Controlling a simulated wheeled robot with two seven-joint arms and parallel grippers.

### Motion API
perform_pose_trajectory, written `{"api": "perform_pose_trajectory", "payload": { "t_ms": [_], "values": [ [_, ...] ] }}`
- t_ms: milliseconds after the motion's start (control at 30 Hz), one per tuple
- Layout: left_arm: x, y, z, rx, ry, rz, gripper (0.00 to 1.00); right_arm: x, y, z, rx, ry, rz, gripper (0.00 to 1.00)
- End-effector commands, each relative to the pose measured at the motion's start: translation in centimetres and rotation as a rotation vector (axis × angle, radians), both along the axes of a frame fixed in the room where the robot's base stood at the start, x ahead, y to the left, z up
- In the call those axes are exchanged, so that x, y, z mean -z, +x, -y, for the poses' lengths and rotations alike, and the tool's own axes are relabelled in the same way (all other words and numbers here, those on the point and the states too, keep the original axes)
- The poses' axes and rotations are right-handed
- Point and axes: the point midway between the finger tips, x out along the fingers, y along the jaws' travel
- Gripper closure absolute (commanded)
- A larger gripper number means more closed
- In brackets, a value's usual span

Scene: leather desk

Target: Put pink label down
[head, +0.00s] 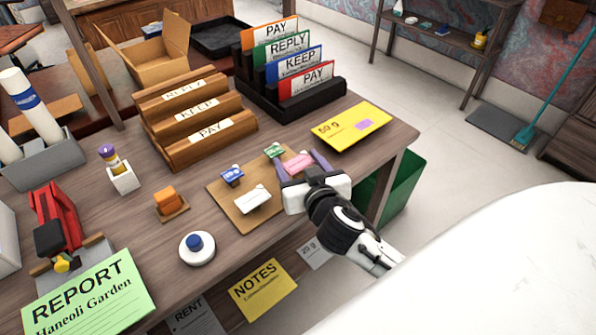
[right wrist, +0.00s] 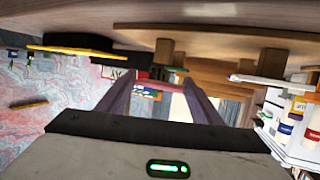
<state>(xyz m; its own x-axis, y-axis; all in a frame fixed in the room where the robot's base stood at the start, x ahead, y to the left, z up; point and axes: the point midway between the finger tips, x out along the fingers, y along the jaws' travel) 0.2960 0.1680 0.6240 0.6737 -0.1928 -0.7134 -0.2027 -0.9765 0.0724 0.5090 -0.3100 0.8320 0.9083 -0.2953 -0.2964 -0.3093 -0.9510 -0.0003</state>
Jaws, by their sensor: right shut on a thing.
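The pink label (head: 298,163) is a small pink piece between the purple fingers of my right gripper (head: 301,164), which is shut on it. It is over or at the right edge of the tan board (head: 222,206); I cannot tell whether it touches. A green label (head: 274,150), a blue label (head: 232,175) and a white label (head: 252,199) are on this board. In the right wrist view, my right gripper's fingers (right wrist: 157,84) point away from the camera, with a small pinkish-red strip between them. My left gripper is not in view.
A yellow envelope (head: 351,126) lies right of the board near the desk edge. A wooden sorter (head: 200,125) and a black rack (head: 290,95) of cards stand behind. An orange block (head: 166,198) and a round white stamp holder (head: 197,249) are to the left. A green bin (head: 400,190) stands beyond the desk.

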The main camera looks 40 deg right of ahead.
Motion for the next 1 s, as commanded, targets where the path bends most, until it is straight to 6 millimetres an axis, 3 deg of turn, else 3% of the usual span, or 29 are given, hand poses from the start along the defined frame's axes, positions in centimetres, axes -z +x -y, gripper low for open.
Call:
{"api": "perform_pose_trajectory", "payload": {
  "t_ms": [33,167,567,600,667,1000],
  "values": [
    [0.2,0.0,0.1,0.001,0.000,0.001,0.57,1.1,0.0,0.0,-0.001,-0.001,-0.003,0.61],
    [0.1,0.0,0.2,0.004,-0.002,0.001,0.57,2.4,0.0,0.0,0.000,-0.001,-0.001,0.61],
    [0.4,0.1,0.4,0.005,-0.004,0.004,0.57,2.9,0.0,0.0,0.000,0.001,0.000,0.61],
    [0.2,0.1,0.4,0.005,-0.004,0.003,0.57,2.7,0.0,0.0,0.000,0.000,0.000,0.34],
    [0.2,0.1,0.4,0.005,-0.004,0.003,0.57,2.7,0.0,0.0,0.000,0.000,0.000,0.24],
    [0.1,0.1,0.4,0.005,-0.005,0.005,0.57,2.7,0.0,0.0,-0.002,-0.002,0.000,0.22]
  ]
}}
